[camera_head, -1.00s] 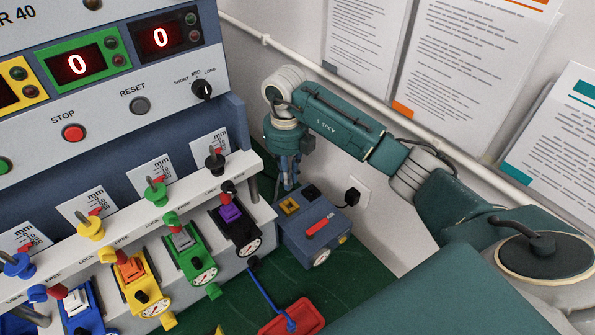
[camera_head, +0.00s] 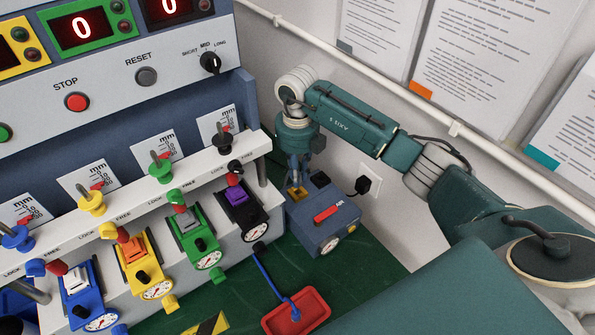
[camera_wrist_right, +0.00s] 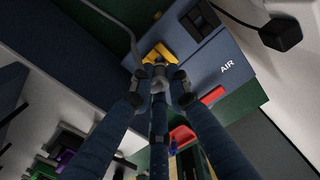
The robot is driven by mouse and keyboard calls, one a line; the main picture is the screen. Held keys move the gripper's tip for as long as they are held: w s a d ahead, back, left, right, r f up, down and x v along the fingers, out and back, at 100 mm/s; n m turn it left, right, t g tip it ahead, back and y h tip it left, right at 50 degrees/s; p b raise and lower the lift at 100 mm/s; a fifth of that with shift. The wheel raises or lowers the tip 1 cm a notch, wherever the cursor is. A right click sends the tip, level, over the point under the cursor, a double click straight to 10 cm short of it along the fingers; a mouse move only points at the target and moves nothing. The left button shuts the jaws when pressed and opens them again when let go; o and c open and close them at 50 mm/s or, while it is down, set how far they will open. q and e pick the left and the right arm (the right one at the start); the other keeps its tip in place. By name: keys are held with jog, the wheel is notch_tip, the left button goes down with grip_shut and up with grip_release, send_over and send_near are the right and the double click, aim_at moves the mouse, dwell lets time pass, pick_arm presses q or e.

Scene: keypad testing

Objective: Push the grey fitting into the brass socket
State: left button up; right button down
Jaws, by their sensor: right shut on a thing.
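My right gripper (camera_head: 299,178) points down over the blue AIR box. It is shut on the grey fitting (camera_wrist_right: 158,78), which shows between the fingertips in the right wrist view. The brass socket (camera_head: 296,192) is a yellow square piece on top of the box. It also shows in the wrist view (camera_wrist_right: 161,52), just past the end of the fitting. The fitting's tip is at the socket, but I cannot tell whether it is inside. The fingers partly hide the socket. My left gripper is not in view.
The keypad test bench (camera_head: 120,215) stands close on the left. A red tray (camera_head: 297,312) lies on the green surface in front.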

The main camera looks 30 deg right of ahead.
jog(key=shift+f, duration=0.4)
dwell(0.4)
dwell(1.1)
jog(key=shift+f+b, duration=1.15)
jog(key=shift+f, duration=0.15)
jog(key=c, duration=1.6)
grip_release()
